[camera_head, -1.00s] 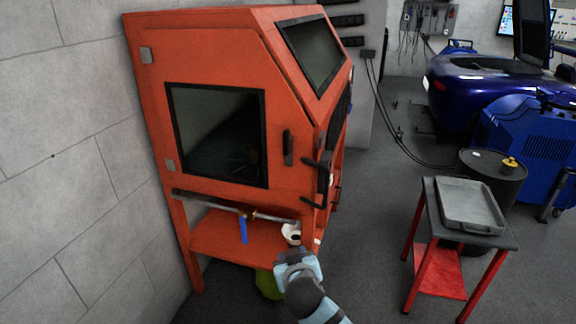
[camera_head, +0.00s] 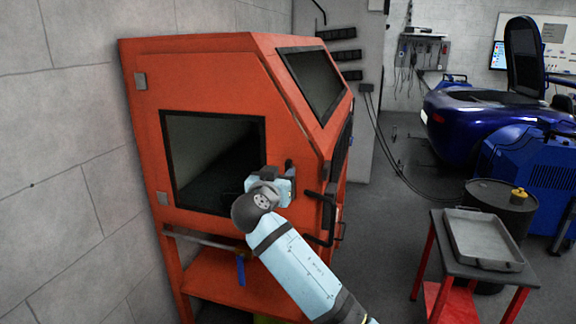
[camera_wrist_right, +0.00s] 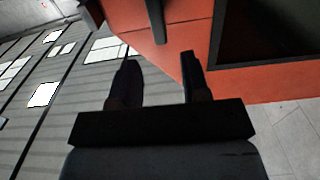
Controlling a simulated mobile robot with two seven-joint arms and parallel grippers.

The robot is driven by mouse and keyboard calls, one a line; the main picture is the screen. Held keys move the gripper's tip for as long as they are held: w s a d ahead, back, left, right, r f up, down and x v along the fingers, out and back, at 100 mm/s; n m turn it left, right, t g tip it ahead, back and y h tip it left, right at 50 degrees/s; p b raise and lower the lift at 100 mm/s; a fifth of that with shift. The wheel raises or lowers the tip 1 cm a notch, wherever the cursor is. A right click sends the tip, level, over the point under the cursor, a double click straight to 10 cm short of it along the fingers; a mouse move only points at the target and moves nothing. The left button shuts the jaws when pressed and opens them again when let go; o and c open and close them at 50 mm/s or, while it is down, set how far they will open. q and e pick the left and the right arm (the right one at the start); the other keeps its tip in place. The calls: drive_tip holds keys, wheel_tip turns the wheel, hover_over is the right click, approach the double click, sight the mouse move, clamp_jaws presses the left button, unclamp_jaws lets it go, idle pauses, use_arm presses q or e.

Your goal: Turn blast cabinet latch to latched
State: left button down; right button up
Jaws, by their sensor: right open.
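The orange blast cabinet (camera_head: 220,80) stands against the left wall, with a dark window in its side panel. Its black latch handle (camera_head: 289,164) is on that panel, right of the window, mostly hidden behind my right gripper (camera_head: 289,180). In the right wrist view a dark upright bar, which looks like the latch handle (camera_wrist_right: 156,20), is ahead of the fingers. My right gripper's two dark fingers (camera_wrist_right: 158,78) are apart with nothing between them. The bar's lower end appears just beyond the fingertips; contact cannot be told. My left gripper is not in view.
Black bent handles (camera_head: 322,205) stick out at the cabinet's front corner. A pipe with a blue lever (camera_head: 240,270) runs below the window. A cart with a grey tray (camera_head: 485,238) and a black drum (camera_head: 500,205) stand at right. Floor between is clear.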

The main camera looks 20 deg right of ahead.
sight(287, 166)
drive_tip(key=x, duration=0.7)
drive_tip(key=shift+w+d, duration=0.15)
drive_tip(key=shift+w, duration=0.05)
clamp_jaws()
